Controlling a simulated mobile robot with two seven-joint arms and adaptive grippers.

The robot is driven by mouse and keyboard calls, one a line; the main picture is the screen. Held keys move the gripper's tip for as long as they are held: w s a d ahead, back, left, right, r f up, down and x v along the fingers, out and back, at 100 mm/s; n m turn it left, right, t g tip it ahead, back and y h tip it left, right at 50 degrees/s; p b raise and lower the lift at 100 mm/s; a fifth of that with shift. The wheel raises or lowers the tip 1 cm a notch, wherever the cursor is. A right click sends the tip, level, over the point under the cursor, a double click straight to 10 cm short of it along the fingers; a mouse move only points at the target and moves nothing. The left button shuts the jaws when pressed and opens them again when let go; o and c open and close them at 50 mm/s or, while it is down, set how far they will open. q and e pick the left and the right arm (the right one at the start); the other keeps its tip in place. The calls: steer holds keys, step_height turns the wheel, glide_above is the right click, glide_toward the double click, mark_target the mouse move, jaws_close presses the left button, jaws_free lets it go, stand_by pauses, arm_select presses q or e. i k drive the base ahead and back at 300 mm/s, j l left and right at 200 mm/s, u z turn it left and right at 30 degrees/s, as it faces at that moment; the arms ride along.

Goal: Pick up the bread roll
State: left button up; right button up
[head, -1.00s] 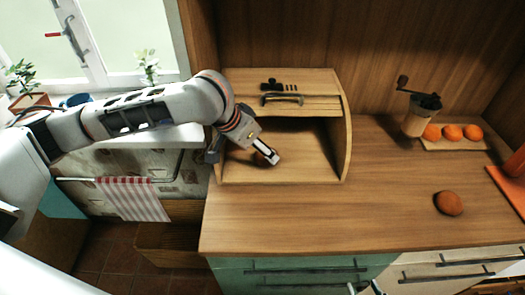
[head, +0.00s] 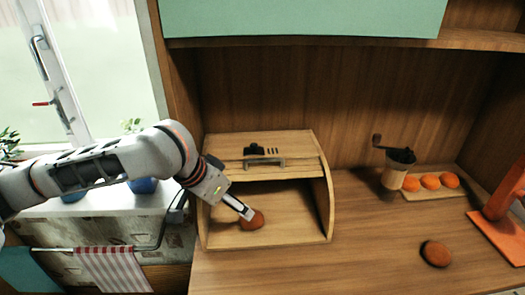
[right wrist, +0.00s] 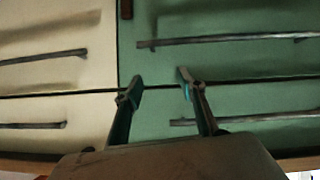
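One brown bread roll (head: 252,220) lies on the floor of the open wooden bread box (head: 325,205). My left gripper (head: 246,212) reaches into the box from the left, its tip at the roll's upper left edge and overlapping it in the head view. Only one pale finger shows clearly, so I cannot tell whether it grips the roll. A second brown roll (head: 436,253) lies on the open counter at right. My right gripper (right wrist: 158,84) shows in the right wrist view, fingers apart and empty, in front of drawer fronts.
An orange stand (head: 495,225) is at the right edge. The counter (head: 345,262) between box and second roll is clear. A striped towel (head: 112,268) hangs at left.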

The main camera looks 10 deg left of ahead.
mark_target(435, 254)
steer(key=k, duration=1)
